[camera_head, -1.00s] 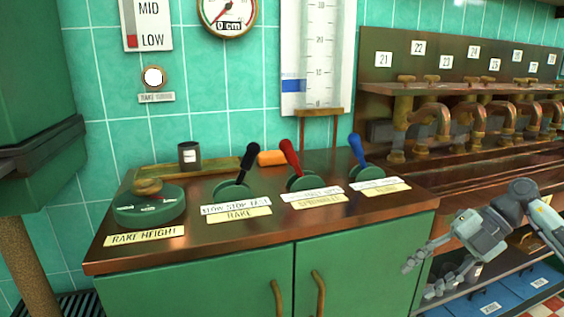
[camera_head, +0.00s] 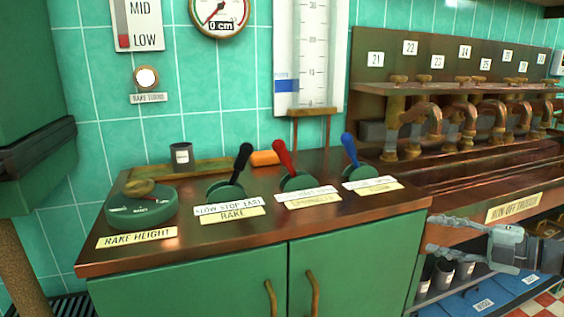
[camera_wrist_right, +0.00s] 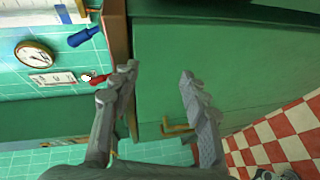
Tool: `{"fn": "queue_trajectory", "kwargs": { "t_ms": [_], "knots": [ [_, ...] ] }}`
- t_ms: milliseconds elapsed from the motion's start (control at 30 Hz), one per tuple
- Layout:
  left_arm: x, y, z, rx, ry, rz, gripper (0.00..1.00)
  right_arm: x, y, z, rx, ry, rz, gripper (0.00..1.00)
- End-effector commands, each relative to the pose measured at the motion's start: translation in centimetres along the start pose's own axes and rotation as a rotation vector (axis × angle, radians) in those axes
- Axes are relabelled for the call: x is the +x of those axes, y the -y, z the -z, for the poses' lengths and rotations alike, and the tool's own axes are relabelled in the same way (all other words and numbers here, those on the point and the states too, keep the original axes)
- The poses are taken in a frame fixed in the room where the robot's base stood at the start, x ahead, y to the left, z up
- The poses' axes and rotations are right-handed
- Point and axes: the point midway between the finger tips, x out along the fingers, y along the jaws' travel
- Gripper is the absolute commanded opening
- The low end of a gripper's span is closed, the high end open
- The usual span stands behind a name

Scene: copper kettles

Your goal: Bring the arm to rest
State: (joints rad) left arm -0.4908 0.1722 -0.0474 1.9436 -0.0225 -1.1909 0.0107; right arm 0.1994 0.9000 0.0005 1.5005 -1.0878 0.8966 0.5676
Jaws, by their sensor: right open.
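My right gripper (camera_head: 431,236) is at the right of the head view, just off the right end of the green cabinet (camera_head: 190,290). Its two grey fingers point left, roughly level, and stand apart with nothing between them. In the right wrist view the open fingers (camera_wrist_right: 157,78) show with the green cabinet face behind them. The rest of my right arm is mostly out of the head view. My left gripper is in no view.
The cabinet's copper top carries the black lever (camera_head: 242,160), red lever (camera_head: 284,158), blue lever (camera_head: 349,152) and a round green dial (camera_head: 140,207). Grey cups (camera_head: 444,274) and blue bins (camera_head: 490,297) sit on a low shelf near my gripper. Copper taps (camera_head: 415,125) line the back right.

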Motion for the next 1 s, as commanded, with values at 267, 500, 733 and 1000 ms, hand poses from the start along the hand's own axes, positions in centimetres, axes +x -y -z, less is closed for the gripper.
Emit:
{"fn": "queue_trajectory", "kwargs": {
  "t_ms": [267,500,733,1000],
  "knots": [
    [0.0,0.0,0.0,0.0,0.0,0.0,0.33,-7.2,-9.8,-13.7,0.164,0.607,-0.523,0.45],
    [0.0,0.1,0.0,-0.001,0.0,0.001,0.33,-18.0,-4.5,-22.4,0.466,1.198,-0.619,0.45],
    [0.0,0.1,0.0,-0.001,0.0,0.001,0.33,-24.0,4.2,-23.1,0.727,1.574,-0.47,0.45],
    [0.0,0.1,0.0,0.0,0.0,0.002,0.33,-23.0,14.1,-19.1,0.909,1.7,-0.249,0.45]
  ]
}}
